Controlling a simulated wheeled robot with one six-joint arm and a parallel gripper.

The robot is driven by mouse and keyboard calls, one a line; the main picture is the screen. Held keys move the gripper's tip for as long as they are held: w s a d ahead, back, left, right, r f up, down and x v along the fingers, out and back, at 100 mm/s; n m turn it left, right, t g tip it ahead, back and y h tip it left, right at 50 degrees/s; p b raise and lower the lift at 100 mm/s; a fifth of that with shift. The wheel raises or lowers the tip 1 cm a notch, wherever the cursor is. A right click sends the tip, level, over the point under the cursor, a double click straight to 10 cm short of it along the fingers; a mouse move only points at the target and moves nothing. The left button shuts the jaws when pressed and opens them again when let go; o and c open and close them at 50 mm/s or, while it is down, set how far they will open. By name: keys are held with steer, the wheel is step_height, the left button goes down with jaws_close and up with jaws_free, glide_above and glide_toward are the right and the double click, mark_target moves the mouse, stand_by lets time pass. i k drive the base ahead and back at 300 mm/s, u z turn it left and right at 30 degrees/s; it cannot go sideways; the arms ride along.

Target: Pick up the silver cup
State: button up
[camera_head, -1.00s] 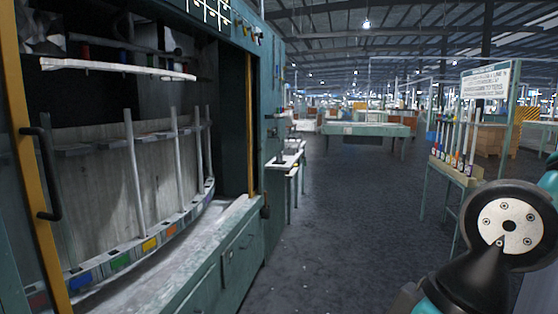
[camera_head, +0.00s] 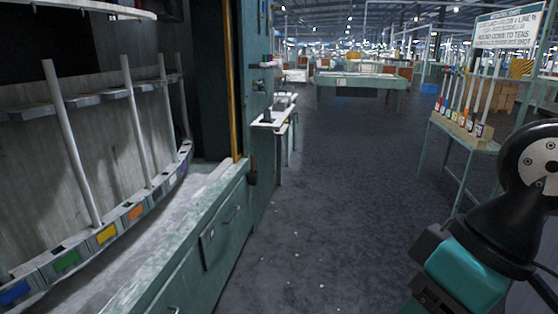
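I cannot make out a silver cup in the view. Part of my own arm (camera_head: 470,270), black and teal with a pale round plate, shows at the lower right. No gripper fingertips can be made out, so I cannot see whether anything is held.
A teal cabinet (camera_head: 225,235) at the left holds several upright white tubes (camera_head: 72,145) above a row of coloured labels. At the right, a stand (camera_head: 465,135) holds more tubes under a sign (camera_head: 507,30). A small side shelf (camera_head: 275,118) and a teal table (camera_head: 360,80) lie further back.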

mark_target(267, 113)
steer(key=z, duration=0.2)
steer(key=i, duration=2.05)
steer(key=u, duration=0.3)
steer(key=i, duration=2.05)
steer(key=u, duration=0.55)
steer(key=i, duration=0.6)
steer(key=u, duration=0.05)
